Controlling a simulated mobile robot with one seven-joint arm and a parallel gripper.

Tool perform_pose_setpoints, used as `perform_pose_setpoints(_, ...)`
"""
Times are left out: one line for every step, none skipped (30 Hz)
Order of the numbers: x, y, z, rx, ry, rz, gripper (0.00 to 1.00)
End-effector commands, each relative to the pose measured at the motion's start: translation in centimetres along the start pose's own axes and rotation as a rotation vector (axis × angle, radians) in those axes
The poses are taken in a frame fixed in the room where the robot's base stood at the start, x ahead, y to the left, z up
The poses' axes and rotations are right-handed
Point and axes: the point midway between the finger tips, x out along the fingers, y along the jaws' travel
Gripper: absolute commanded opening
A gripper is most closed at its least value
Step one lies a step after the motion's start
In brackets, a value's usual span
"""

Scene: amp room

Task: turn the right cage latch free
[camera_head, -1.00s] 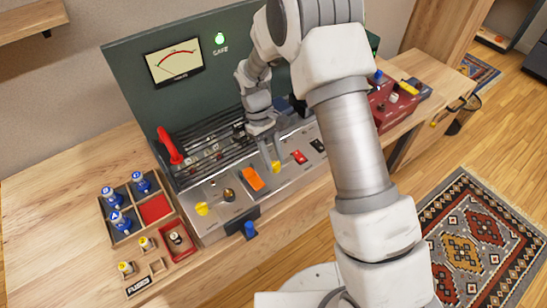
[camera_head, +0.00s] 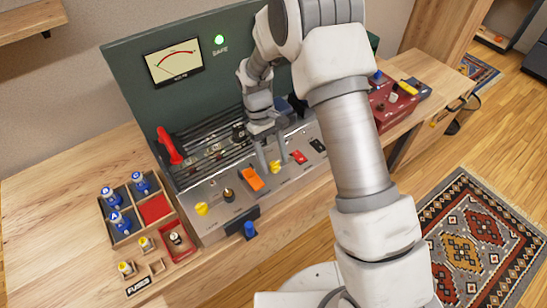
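The right cage latch is a small yellow knob (camera_head: 275,166) on the sloped metal front panel (camera_head: 228,212), left of a red switch. My gripper (camera_head: 273,158) points down over it. Its two fingers stand apart, one at each side just above and behind the knob. Whether they touch it, I cannot tell. A matching yellow left knob (camera_head: 201,208) sits at the panel's left. The barred cage (camera_head: 215,150) lies behind the panel, partly hidden by my wrist. A red handle (camera_head: 169,146) stands at its left end.
An orange switch (camera_head: 252,180) is close left of my fingers; red (camera_head: 299,157) and black (camera_head: 318,145) switches are to the right. A green back panel with a meter (camera_head: 174,61) and lit SAFE lamp (camera_head: 219,39) rises behind. A wooden tray (camera_head: 155,209) stands left.

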Motion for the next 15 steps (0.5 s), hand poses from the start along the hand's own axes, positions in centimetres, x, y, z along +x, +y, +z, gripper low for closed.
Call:
perform_pose_setpoints(0.0, 0.0, 0.0, 0.0, 0.0, 0.0, 0.67)
perform_pose_setpoints(0.0, 0.0, 0.0, -0.001, -0.001, 0.0, 0.67)
perform_pose_setpoints(0.0, 0.0, 0.0, -0.001, -0.001, 0.0, 0.67)
perform_pose_setpoints(0.0, 0.0, 0.0, -0.001, -0.001, 0.0, 0.67)
perform_pose_setpoints(-0.1, 0.0, 0.0, -0.001, 0.0, 0.0, 0.67)
perform_pose_setpoints(-0.2, 0.0, 0.0, -0.001, 0.0, 0.0, 0.67)
perform_pose_setpoints(-0.4, 0.0, 0.0, -0.001, 0.0, 0.0, 0.67)
perform_pose_setpoints(-0.6, 0.0, 0.0, -0.001, 0.0, 0.0, 0.67)
perform_pose_setpoints(-1.1, 0.0, 0.0, -0.001, 0.0, 0.001, 0.67)
perform_pose_setpoints(-1.5, 0.0, 0.0, -0.001, 0.002, 0.001, 0.67)
perform_pose_setpoints(-2.0, 0.0, -0.1, -0.001, 0.002, 0.001, 0.67)
perform_pose_setpoints(-2.8, 0.0, -0.1, -0.001, 0.003, 0.001, 0.67)
perform_pose_setpoints(-3.5, 0.0, 0.0, -0.001, 0.004, 0.001, 0.67)
perform_pose_setpoints(-4.2, 0.0, -0.1, -0.001, 0.004, 0.001, 0.67)
perform_pose_setpoints(-5.2, 0.0, -0.1, -0.001, 0.004, 0.001, 0.67)
